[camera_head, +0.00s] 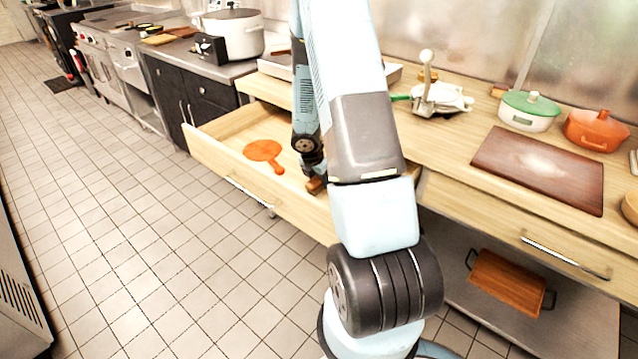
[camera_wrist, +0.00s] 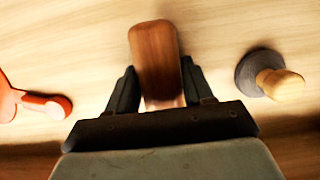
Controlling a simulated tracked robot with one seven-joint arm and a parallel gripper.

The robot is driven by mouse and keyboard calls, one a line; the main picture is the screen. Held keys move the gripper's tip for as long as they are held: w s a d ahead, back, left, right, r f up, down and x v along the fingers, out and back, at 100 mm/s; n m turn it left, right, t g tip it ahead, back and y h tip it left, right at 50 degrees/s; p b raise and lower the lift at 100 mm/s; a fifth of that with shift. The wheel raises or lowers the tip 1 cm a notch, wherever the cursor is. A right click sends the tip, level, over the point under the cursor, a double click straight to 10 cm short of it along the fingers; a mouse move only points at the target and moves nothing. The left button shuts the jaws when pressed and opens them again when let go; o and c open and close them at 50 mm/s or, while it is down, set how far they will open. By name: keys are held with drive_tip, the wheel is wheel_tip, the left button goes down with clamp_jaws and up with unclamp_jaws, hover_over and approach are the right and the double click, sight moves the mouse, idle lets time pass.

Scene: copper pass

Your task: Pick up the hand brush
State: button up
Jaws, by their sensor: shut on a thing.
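The hand brush (camera_wrist: 155,60) shows in the wrist view as a brown wooden block between my two fingers. A pale part of it shows between the fingers near the palm. My gripper (camera_wrist: 160,90) is shut on it, over the pale wooden drawer floor. In the head view the brush (camera_head: 315,185) is a small brown piece at the end of my arm, inside the open drawer (camera_head: 225,165). My arm hides much of my gripper (camera_head: 314,172) there. I cannot tell whether the brush touches the drawer floor.
An orange paddle-shaped utensil (camera_head: 263,151) lies left in the drawer. A dark round item with a wooden knob (camera_wrist: 268,75) lies right of the brush. The countertop above holds a brown board (camera_head: 540,168), a green-lidded pot (camera_head: 529,110) and an orange pot (camera_head: 596,130).

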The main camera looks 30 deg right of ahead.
drive_tip(key=c, duration=0.4)
drive_tip(key=shift+r, duration=0.15)
wheel_tip(320, 180, up, 18)
drive_tip(key=shift+r, duration=0.1)
idle(0.4)
